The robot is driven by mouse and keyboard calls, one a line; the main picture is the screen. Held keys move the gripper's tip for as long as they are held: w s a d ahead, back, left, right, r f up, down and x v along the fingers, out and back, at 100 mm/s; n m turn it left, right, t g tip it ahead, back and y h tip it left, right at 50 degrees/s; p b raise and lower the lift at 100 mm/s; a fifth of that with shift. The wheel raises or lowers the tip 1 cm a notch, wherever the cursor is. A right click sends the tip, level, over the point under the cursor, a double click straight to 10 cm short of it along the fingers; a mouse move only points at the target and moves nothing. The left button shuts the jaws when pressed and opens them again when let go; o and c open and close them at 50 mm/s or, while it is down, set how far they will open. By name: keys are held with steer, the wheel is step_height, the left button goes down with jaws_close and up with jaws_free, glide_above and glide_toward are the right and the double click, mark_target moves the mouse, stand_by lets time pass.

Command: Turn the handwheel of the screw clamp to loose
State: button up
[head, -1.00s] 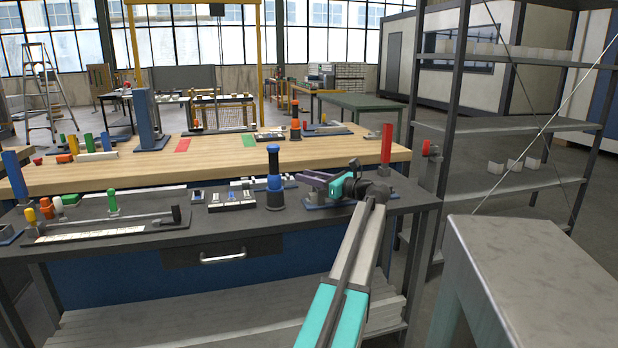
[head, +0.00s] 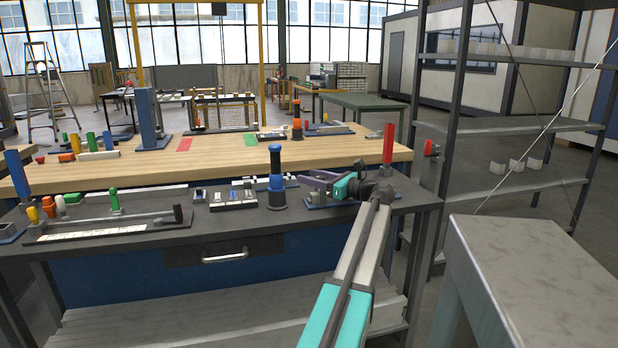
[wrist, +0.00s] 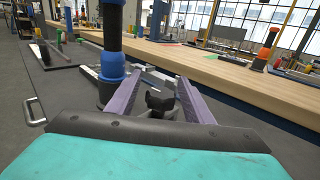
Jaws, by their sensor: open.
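My gripper (wrist: 159,82) has two purple fingers spread apart, seen from behind in the wrist view. A small black knob-like part (wrist: 160,103), seemingly the clamp's handwheel, shows between the fingers. I cannot tell whether either finger touches it. Grey metal parts (wrist: 150,76) lie just beyond it. In the head view my gripper (head: 306,179) is low over a blue base plate (head: 316,203) at the right of the dark bench. The wheel and most of the clamp are hidden there by the gripper and wrist.
A blue-and-black post (head: 276,180) stands close left of the gripper; it also shows in the wrist view (wrist: 112,50). A red cylinder (head: 388,144) stands behind right of my wrist. The wooden worktop (head: 220,160) is behind. A grey table (head: 540,270) is at front right.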

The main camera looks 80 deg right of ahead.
steer(key=p+v, duration=0.1)
steer(key=v, duration=1.1)
steer(key=shift+s+a, duration=0.2)
steer(key=shift+s, duration=0.05)
